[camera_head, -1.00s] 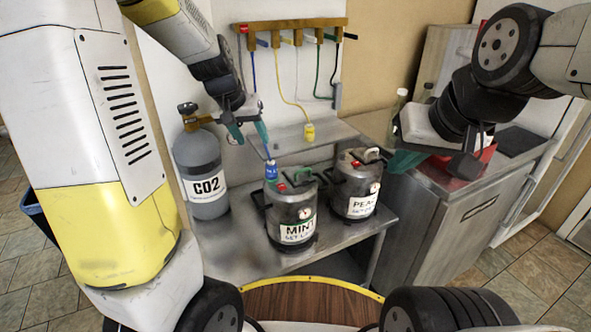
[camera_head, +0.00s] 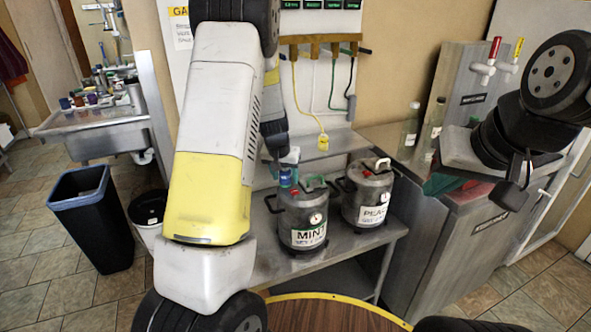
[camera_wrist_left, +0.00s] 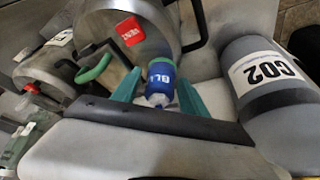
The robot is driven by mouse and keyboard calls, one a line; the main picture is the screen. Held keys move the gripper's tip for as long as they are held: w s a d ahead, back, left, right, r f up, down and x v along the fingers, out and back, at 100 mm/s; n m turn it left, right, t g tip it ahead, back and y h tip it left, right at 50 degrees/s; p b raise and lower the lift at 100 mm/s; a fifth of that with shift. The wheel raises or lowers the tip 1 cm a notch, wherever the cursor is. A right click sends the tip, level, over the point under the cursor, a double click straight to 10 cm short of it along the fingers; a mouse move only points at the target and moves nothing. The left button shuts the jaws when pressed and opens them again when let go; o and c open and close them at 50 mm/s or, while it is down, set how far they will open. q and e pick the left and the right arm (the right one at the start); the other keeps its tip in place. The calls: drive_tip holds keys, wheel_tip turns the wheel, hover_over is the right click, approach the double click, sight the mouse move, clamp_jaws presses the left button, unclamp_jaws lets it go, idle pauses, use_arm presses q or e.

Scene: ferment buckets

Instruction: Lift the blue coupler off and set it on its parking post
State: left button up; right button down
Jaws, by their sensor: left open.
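The blue coupler (camera_head: 286,178) stands on top of the MINT keg (camera_head: 303,222). In the left wrist view the coupler (camera_wrist_left: 160,78), with white lettering, lies between the teal fingers of my left gripper (camera_wrist_left: 158,88). The gripper is open, a finger on each side; contact cannot be told. In the head view my left gripper (camera_head: 288,158) is at the coupler, partly hidden by my arm. The wooden post rack (camera_head: 318,40) is on the wall above; its left part is hidden, and I see no blue post. My right gripper (camera_head: 470,183) hangs over the right counter, its opening unclear.
In the left wrist view the CO2 cylinder (camera_wrist_left: 270,100) stands close by. A yellow coupler (camera_head: 323,141) hangs on its hose near the shelf. Bottles (camera_head: 410,125) stand on the right counter.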

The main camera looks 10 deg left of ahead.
sight(286, 169)
use_arm(q)
drive_tip(key=shift+w+f, duration=0.1)
drive_tip(key=shift+f, duration=0.15)
clamp_jaws()
drive_tip(key=shift+r, duration=0.2)
drive_tip(key=shift+r, duration=0.3)
drive_tip(key=v, duration=0.3)
drive_tip(key=shift+w+d, duration=0.15)
drive_tip(key=shift+w, duration=0.15)
drive_tip(key=s+d+r, duration=0.1)
drive_tip(key=s+d, duration=0.2)
drive_tip(key=s, duration=1.2)
drive_tip(key=shift+r, duration=0.15)
